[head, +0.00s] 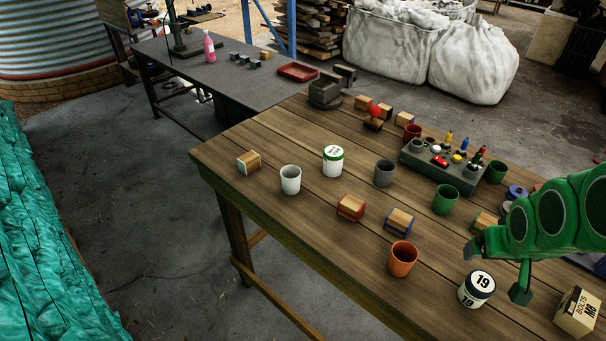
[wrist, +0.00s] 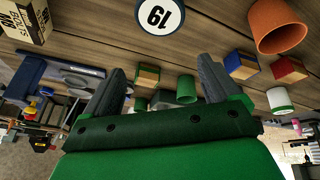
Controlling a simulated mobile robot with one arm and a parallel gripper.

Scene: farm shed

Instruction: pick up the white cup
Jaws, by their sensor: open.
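The white cup (head: 290,181) stands upright on the wooden table, toward its left end in the head view. It is open at the top, and nothing touches it. I cannot make it out in the wrist view. My gripper (head: 498,270) is at the right of the head view, far to the right of the cup. Its two fingers are spread with nothing between them, as the wrist view also shows (wrist: 158,88).
A white jar with a green band (head: 333,161), a grey cup (head: 384,173) and a red-ended wooden block (head: 350,207) stand right of the cup. An orange cup (head: 403,259) and the "19" jar (head: 477,289) are nearer my gripper. Bare planks lie in front of the cup.

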